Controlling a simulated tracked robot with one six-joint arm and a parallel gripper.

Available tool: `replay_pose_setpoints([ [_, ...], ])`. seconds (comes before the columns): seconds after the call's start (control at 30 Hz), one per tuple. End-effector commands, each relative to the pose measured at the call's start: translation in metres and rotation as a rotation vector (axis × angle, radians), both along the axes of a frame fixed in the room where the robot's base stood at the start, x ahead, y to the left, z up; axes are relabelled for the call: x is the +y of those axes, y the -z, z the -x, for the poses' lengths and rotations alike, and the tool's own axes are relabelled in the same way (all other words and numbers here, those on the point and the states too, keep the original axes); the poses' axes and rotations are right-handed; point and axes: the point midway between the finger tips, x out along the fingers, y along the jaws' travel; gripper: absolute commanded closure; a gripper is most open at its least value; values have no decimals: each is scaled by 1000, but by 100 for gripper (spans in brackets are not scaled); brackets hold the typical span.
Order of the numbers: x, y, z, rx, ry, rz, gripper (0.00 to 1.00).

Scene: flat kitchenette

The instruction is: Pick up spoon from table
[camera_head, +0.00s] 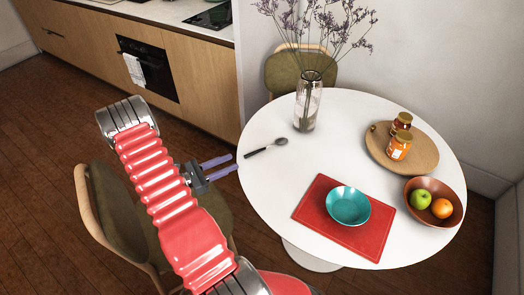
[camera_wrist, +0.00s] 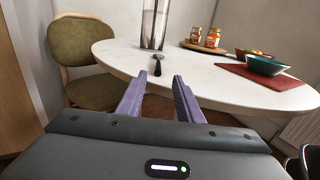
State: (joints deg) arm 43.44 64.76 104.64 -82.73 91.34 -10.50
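A spoon with a black handle and metal bowl (camera_head: 266,148) lies on the left part of the round white table (camera_head: 272,186). It also shows in the wrist view (camera_wrist: 157,67), beyond my fingertips and roughly between them. My gripper (camera_head: 236,163) is at the table's left edge, with its purple fingers pointing toward the table. In the wrist view my gripper (camera_wrist: 159,84) has its two fingers apart with nothing between them.
A glass vase (camera_head: 307,103) with dried stems stands behind the spoon. A teal bowl (camera_head: 348,206) sits on a red mat (camera_head: 338,238). Jars stand on a wooden board (camera_head: 424,150), near a fruit bowl (camera_head: 458,203). Chairs stand at the left (camera_head: 92,205) and back (camera_head: 283,70).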

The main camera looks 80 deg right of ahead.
Motion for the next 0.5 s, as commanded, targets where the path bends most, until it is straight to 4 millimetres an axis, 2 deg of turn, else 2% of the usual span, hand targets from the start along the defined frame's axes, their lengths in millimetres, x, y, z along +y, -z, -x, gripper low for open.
replay_pose_setpoints([
  [0.2,-16,0,20,1,2,1,67],
  [0.5,-18,0,22,0,0,0,67],
])
